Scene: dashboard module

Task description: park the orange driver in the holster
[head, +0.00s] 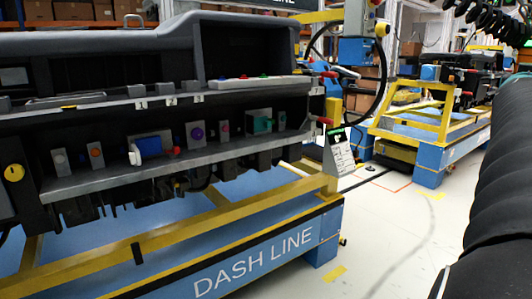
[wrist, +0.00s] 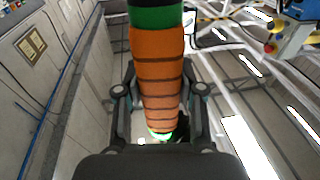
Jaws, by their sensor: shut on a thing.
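The orange driver (wrist: 160,75) fills the middle of the wrist view, with a green band and a black part at the top edge of the picture. Its orange body has dark rings and a bright green glow at its lower end. My gripper (wrist: 158,88) is shut on it, one finger on each side. The driver's far end is cut off by the picture edge. In the head view, neither my gripper nor the driver shows. I cannot make out a holster for certain in either view.
The dashboard module (head: 160,55) stands on a blue and yellow cart (head: 250,262) marked DASH LINE. Its grey shelf (head: 110,183) bears several small coloured parts. A second cart (head: 430,130) stands behind. Pale floor (head: 385,235) lies open between.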

